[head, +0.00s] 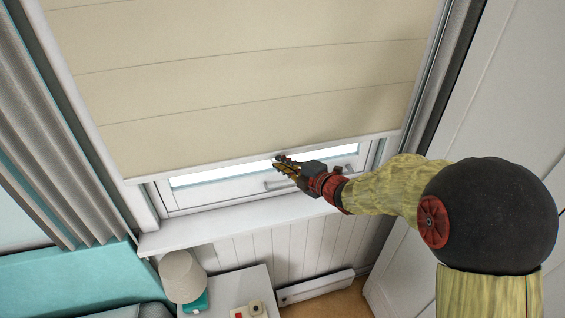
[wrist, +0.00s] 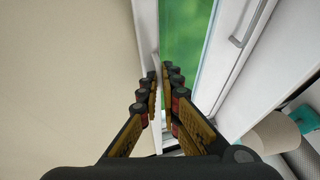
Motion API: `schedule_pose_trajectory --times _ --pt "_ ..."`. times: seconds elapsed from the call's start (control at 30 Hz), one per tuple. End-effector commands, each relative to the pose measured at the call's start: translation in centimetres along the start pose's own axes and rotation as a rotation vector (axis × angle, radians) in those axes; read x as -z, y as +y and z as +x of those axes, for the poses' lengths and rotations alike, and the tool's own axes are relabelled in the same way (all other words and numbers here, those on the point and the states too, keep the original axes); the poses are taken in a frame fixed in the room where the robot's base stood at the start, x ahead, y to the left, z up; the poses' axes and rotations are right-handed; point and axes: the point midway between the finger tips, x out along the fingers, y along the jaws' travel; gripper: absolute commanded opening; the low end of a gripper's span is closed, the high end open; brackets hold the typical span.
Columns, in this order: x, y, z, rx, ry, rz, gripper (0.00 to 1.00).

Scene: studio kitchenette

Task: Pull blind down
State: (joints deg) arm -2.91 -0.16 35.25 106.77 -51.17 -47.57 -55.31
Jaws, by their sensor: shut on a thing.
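The cream blind (head: 260,60) hangs over most of the window, with a narrow strip of glass (head: 215,177) showing below it. Its white bottom bar (head: 215,164) runs across just above that strip. My gripper (head: 282,163) is at the bar, right of its middle. In the wrist view the blind (wrist: 60,70) fills the left side, and the bar (wrist: 146,25) runs down between the fingers of my gripper (wrist: 160,85). The fingers are shut on the bar. The exact contact is partly hidden by the fingertips.
A white windowsill (head: 225,227) lies below the window, whose handle (head: 277,186) is just under my gripper. A lamp (head: 182,278) and white bedside table (head: 225,288) stand lower left. Grey curtains (head: 60,130) hang left. A white panel (head: 500,120) stands right.

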Motion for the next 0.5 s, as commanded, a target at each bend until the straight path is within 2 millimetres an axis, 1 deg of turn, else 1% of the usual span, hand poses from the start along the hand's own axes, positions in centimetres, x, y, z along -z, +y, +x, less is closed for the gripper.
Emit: schedule_pose_trajectory --times 0.03,0.5 --pt "-0.2 -2.1 0.5 0.003 0.0 0.001 0.0" --pt "-1.0 -11.8 2.9 0.004 0.0 0.002 0.0"
